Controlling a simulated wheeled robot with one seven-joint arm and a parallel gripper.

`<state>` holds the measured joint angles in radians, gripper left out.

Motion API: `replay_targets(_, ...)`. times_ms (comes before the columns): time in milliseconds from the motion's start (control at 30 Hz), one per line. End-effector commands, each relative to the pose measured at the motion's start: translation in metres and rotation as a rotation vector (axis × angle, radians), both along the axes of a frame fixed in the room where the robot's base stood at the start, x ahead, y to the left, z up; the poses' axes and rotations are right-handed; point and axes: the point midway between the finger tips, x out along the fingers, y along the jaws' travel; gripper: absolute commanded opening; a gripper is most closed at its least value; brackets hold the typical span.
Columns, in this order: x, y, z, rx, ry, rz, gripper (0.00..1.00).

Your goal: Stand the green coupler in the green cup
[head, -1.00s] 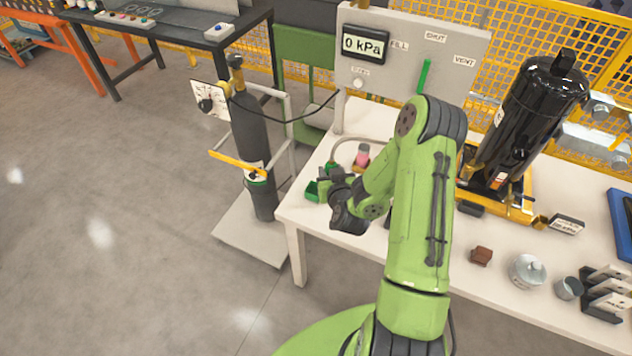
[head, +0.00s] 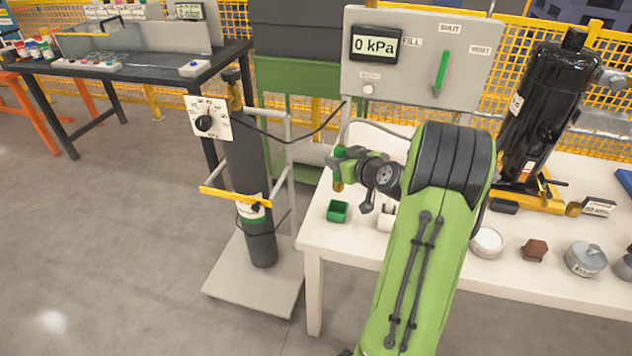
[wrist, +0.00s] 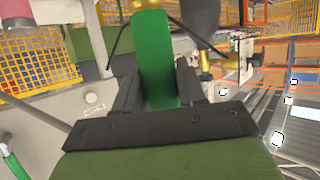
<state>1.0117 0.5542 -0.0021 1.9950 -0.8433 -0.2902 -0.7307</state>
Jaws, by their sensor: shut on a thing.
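The green coupler (wrist: 158,60) is a green cylinder with a brass end, held between the two dark fingers of my gripper (wrist: 158,88) in the wrist view. In the head view my gripper (head: 346,166) holds the coupler (head: 338,154) roughly upright, its brass part pointing down. The green cup (head: 339,211), a small square open box, sits near the table's left corner. The coupler is above the cup and apart from it. The inside bottom of the cup is hard to see.
A white holder (head: 386,217) stands just right of the cup, partly hidden by my arm. A gas cylinder (head: 250,170) on a cart stands left of the table (head: 318,240). The panel (head: 418,75) reading 0 kPa rises behind. A brown block (head: 534,250) lies at right.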

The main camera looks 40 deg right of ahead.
Motion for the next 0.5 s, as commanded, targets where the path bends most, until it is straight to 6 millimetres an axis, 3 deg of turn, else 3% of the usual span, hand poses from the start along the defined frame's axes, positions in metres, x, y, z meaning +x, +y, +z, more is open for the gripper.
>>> replay_targets(500, -0.0029, -0.0018, 0.0023, -0.002, -0.002, 0.010, 0.01)
